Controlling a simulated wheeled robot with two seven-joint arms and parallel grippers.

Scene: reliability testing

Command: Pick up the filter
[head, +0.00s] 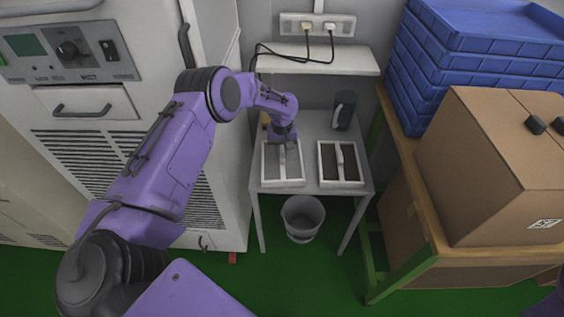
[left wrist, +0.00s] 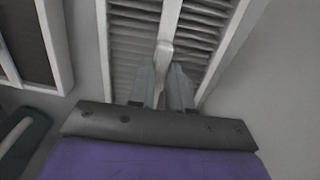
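Two flat filters with white frames and dark slatted insides lie side by side on a small grey table. The left filter (head: 283,177) is under my left gripper (head: 285,139), which points down at its back half. In the left wrist view, this filter (left wrist: 205,30) has a pale central handle bar (left wrist: 168,25). The two fingers of my left gripper (left wrist: 163,75) stand on either side of the bar, very close to it; whether they press on it is unclear. The right filter (head: 341,180) lies apart, also seen at the wrist view's upper left (left wrist: 32,40). My right gripper is not in view.
A shelf (head: 320,62) with cables and a socket strip is above the table (head: 311,186). A bin (head: 302,217) is below. A machine cabinet stands left; blue crates (head: 470,55) and a cardboard box (head: 490,165) stand right.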

